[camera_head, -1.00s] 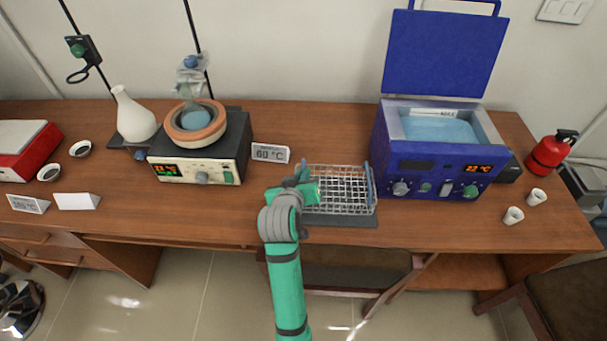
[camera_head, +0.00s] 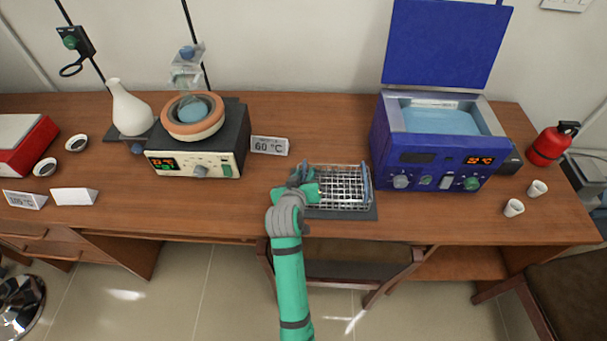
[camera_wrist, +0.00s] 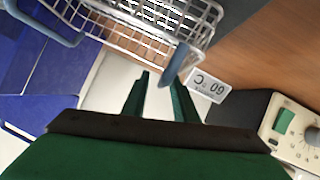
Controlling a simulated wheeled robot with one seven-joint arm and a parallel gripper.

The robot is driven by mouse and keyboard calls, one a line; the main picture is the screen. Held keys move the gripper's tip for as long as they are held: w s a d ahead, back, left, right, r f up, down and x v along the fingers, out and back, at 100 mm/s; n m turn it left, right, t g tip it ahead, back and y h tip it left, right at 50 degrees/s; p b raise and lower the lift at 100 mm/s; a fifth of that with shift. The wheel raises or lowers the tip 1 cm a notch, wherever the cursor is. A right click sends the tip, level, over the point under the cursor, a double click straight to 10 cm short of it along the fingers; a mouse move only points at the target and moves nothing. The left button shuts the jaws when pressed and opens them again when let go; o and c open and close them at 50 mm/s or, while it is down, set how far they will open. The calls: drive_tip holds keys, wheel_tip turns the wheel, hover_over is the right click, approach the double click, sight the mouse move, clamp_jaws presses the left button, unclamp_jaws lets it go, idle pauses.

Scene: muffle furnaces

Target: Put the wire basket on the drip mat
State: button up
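The wire basket (camera_head: 342,190), a silver grid with blue-grey end handles, sits level over the dark drip mat (camera_head: 345,214) and appears to rest on it. A strip of mat shows along its front edge. My gripper (camera_head: 305,190) is at the basket's left end. In the wrist view the basket (camera_wrist: 150,20) is at the top, and its near handle (camera_wrist: 176,66) reaches down between my gripper's fingertips (camera_wrist: 160,80). The fingers stand apart, with a gap beside the handle. The contact between basket and mat is partly hidden.
A blue bath with its lid up (camera_head: 432,150) stands close right of the basket. A heater (camera_head: 200,160) and a 60 °C sign (camera_head: 269,146) are to the left. The desk left of the mat is clear.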

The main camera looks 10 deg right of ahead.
drive_tip(key=shift+a, duration=0.15)
drive_tip(key=v, duration=1.2)
idle(0.5)
